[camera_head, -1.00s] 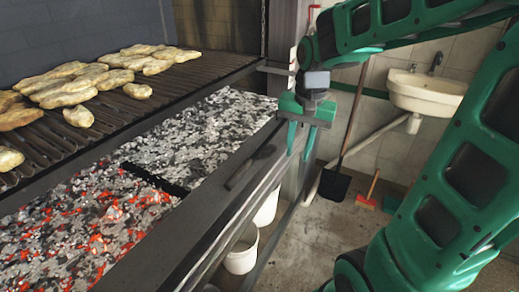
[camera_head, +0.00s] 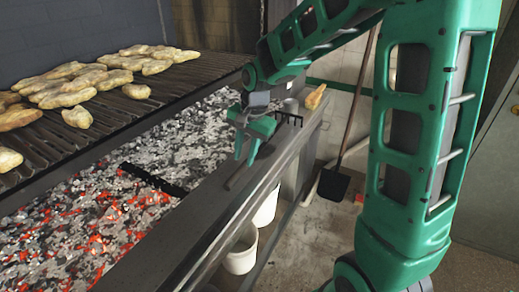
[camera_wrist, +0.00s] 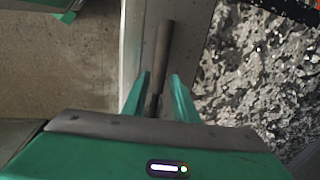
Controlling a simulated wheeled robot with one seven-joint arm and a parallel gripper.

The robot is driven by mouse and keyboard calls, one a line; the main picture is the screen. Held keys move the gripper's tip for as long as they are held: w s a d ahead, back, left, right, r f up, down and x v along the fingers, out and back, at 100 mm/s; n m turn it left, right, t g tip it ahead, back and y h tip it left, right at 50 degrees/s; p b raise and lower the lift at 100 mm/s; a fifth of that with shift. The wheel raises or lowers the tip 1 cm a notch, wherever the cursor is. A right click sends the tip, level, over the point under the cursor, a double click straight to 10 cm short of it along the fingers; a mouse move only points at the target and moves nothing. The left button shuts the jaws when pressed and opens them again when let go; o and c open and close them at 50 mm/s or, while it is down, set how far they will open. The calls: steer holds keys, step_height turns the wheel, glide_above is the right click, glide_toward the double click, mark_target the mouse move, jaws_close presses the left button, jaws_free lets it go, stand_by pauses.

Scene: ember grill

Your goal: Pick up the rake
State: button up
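The rake (camera_head: 240,176) lies on the flat metal ledge along the grill's front. Its dark handle points toward the camera, and its toothed head (camera_head: 289,119) shows beyond my gripper (camera_head: 246,157). My gripper is over the rake with its fingers pointing down. In the wrist view the fingers of my gripper (camera_wrist: 159,77) are apart, with the rake's handle (camera_wrist: 164,45) running between them. The thinner shaft lies between the fingers nearer the palm. I see gaps beside the handle, so nothing is gripped. Part of the shaft is hidden behind the fingers in the head view.
Glowing coals (camera_head: 100,215) and ash fill the bed left of the ledge (camera_head: 205,215). Flatbreads (camera_head: 75,85) lie on the grate above. A bread piece (camera_head: 315,97) sits at the ledge's far end. White buckets (camera_head: 241,252) and a shovel (camera_head: 334,184) stand right of the ledge.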

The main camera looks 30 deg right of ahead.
mark_target(243, 166)
steer(key=shift+w+a+f, duration=0.1)
steer(key=shift+w+f, duration=0.05)
steer(key=shift+f, duration=1)
steer(key=shift+w+a+f, duration=0.1)
steer(key=shift+w+f, duration=0.05)
steer(key=shift+f, duration=1)
jaws_close()
steer(key=shift+r, duration=0.15)
